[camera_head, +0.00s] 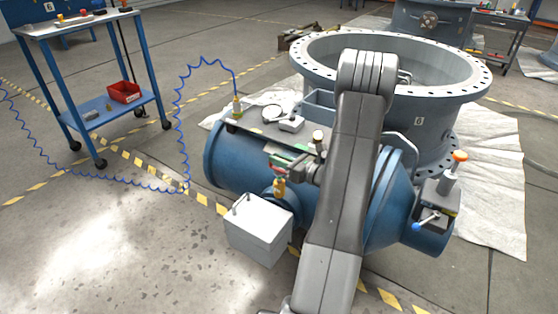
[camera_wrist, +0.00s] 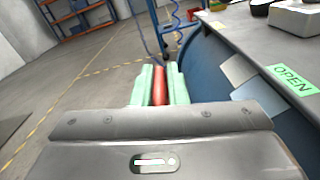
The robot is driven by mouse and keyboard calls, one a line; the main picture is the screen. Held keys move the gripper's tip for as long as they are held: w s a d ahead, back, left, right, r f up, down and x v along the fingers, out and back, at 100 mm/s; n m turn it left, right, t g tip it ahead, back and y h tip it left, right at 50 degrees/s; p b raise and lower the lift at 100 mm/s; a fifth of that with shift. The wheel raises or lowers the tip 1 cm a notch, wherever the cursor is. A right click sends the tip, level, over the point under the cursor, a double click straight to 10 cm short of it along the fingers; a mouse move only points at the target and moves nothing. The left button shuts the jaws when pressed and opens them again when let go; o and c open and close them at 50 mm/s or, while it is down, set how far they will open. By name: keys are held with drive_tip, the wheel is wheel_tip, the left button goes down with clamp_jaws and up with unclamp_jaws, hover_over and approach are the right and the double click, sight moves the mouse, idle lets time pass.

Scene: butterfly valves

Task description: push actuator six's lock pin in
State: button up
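Actuator six is the blue horizontal cylinder (camera_head: 236,165) in front of the big round valve body (camera_head: 419,122) marked 6. My gripper (camera_wrist: 160,84) has pale green fingertips, close together on both sides of a narrow red piece, which fills the gap. In the head view, a red piece (camera_head: 276,169) shows at my gripper's tip, over the cylinder's near side; it may be the lock pin's handle. A yellow fitting (camera_head: 279,187) sits just below it. How deep the pin sits is hidden. My arm covers the middle of the actuator.
A grey box (camera_head: 258,229) juts out at the near side. An OPEN label (camera_wrist: 292,78) lies on the actuator's top plate. A post with an orange cap (camera_head: 460,156) stands at the right end.

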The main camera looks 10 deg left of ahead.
sight(279, 169)
clamp_jaws()
drive_tip(key=shift+s+f+b, duration=0.1)
drive_tip(key=shift+f+b, duration=0.85)
drive_tip(key=shift+f, duration=1.2)
drive_tip(key=o, duration=0.5)
unclamp_jaws()
drive_tip(key=shift+o, duration=0.5)
drive_tip(key=shift+r, duration=0.1)
